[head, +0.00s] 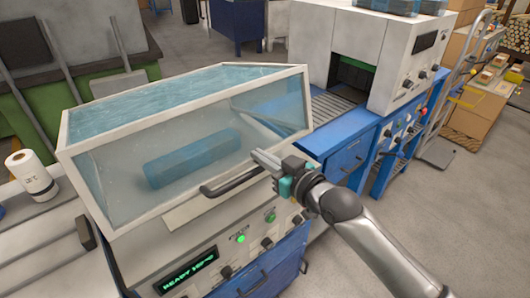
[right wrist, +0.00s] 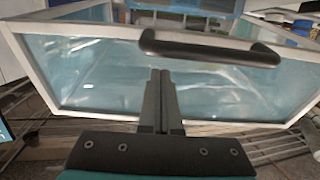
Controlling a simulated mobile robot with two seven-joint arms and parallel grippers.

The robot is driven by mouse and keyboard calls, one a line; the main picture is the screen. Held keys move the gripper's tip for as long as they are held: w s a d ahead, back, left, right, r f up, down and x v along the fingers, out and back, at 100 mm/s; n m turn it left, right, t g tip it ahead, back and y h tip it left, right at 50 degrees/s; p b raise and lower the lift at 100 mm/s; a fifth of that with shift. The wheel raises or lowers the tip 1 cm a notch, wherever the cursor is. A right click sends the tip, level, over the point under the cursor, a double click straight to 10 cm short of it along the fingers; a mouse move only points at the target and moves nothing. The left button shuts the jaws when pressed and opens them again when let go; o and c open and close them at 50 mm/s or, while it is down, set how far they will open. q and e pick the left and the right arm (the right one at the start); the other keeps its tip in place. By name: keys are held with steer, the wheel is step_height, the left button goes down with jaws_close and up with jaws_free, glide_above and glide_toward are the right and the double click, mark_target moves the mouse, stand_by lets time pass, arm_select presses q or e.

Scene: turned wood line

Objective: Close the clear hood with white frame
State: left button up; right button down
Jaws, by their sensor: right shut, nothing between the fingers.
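The clear hood with white frame (head: 85,190) sits on a blue and white machine at the left of the head view. I cannot tell for sure whether its lower edge rests on the machine or stands raised. Its dark bar handle (head: 232,181) is on the front side; in the right wrist view the handle (right wrist: 210,50) crosses the upper part, above the fingertips. My right gripper (head: 262,158) is shut and empty, close to the handle's right end. In the right wrist view its fingers (right wrist: 161,75) point at the clear panel; contact cannot be told. My left gripper is out of view.
A blue block (head: 192,160) shows through the hood. The machine's front has a green display (head: 187,270), lit buttons and knobs. A white and blue machine (head: 350,50) stands at the right. A white roll (head: 30,175) stands at the left. Open floor lies at the lower right.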

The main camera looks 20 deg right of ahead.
steer(key=shift+s+d+f, duration=0.15)
steer(key=shift+s+f, duration=0.2)
steer(key=shift+f, duration=0.35)
steer(key=shift+f, duration=0.1)
